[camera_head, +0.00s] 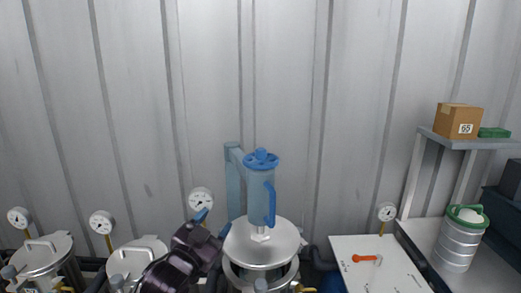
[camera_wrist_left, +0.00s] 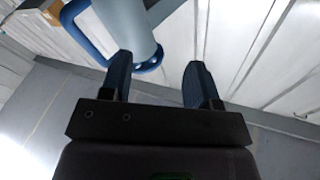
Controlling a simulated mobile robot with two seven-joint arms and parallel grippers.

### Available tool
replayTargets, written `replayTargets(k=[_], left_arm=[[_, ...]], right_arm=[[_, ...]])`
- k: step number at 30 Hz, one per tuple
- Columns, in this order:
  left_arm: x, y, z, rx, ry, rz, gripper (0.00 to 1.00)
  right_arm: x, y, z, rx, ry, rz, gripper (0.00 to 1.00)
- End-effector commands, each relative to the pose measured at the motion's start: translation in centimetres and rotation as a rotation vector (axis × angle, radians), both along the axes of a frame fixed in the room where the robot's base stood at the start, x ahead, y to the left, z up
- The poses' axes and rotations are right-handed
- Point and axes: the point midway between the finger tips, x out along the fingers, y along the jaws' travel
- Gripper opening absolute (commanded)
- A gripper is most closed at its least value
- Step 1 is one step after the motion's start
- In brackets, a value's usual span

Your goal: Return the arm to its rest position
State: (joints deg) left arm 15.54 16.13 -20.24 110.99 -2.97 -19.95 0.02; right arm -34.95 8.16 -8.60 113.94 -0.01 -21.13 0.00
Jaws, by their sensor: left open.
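My left gripper (camera_head: 212,223) is low in the middle of the head view, at the end of my dark arm. It is just left of the lidded steel vessel (camera_head: 262,243) with the blue filter housing (camera_head: 261,190) on top. In the left wrist view its two dark blue fingers (camera_wrist_left: 160,80) are apart with nothing between them. The housing's pale blue body and blue handle (camera_wrist_left: 152,60) show beyond the fingers there, partly cut off by the frame. My right gripper is not in view.
Several steel vessels (camera_head: 42,254) with gauges (camera_head: 201,200) stand along the left. A white panel (camera_head: 375,275) with an orange lever (camera_head: 366,258) is right of centre. A steel canister (camera_head: 457,246) and a shelf with a cardboard box (camera_head: 458,120) are far right. A corrugated wall (camera_head: 290,80) closes the back.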

Motion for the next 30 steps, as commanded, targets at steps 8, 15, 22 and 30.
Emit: replayTargets(k=[8, 15, 22, 30], left_arm=[[-5.5, 7.2, -11.4, -0.109, 0.256, 0.154, 0.56], [-12.8, 12.6, -20.3, -0.154, 0.448, 0.297, 0.56], [-21.6, 16.0, -27.8, -0.167, 0.636, 0.415, 0.56], [-27.7, 16.9, -31.5, -0.164, 0.753, 0.465, 0.56]], right_arm=[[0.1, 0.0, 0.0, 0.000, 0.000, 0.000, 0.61], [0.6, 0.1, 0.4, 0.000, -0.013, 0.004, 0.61], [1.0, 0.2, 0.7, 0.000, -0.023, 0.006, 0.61], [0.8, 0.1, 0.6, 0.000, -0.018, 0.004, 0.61]])
